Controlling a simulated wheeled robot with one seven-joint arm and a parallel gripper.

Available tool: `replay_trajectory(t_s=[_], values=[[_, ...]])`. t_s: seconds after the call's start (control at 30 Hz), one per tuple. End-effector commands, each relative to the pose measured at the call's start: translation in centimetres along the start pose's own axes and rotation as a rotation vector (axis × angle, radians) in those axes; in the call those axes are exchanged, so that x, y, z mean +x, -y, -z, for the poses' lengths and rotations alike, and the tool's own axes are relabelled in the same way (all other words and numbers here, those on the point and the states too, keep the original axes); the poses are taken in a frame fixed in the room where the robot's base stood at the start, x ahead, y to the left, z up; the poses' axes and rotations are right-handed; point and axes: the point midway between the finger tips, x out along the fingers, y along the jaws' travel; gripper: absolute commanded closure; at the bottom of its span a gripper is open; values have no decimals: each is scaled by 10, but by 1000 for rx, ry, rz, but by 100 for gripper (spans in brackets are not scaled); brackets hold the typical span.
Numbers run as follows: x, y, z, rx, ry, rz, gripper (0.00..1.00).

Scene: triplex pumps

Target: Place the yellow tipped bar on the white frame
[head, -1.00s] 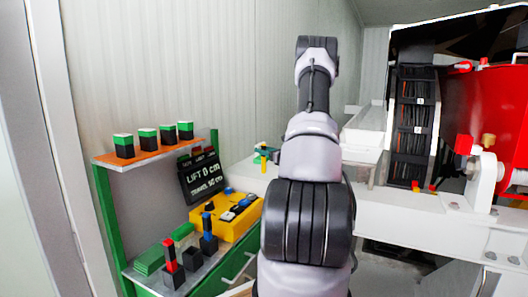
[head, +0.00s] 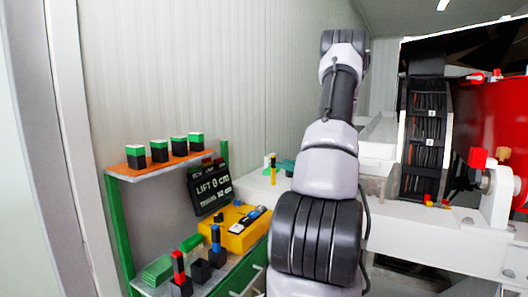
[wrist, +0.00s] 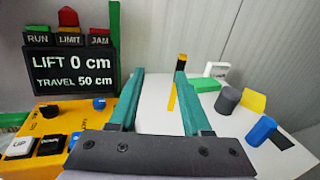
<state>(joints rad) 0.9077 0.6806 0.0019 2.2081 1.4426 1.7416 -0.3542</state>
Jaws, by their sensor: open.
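My gripper (wrist: 156,72) is open, its two teal fingers apart and nothing seen held between them. The yellow tipped bar (wrist: 182,66) stands upright, dark in its upper part with yellow at the top and below. In the wrist view it shows just left of the right fingertip, which seems nearer the camera. A small white frame (wrist: 224,66) stands behind and right of the bar, by a green block (wrist: 206,85).
A grey cylinder (wrist: 228,99), a blue cylinder (wrist: 261,130) and a yellow piece (wrist: 254,101) lie to the right. A display reading LIFT 0 cm (wrist: 70,71) and a yellow control box (wrist: 50,122) stand left. The red machine (head: 490,125) is far right.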

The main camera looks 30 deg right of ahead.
Motion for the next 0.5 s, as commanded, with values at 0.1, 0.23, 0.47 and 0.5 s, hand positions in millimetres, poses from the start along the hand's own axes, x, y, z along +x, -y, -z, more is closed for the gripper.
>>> replay_trajectory(t_s=[0.1, 0.23, 0.47, 0.5], values=[[25, -69, -48, -132, -30, -220, 52], [31, -165, -94, -341, -91, -509, 52], [-13, -298, -139, -800, -198, -927, 52], [-25, -314, -143, -890, -215, -983, 52]])
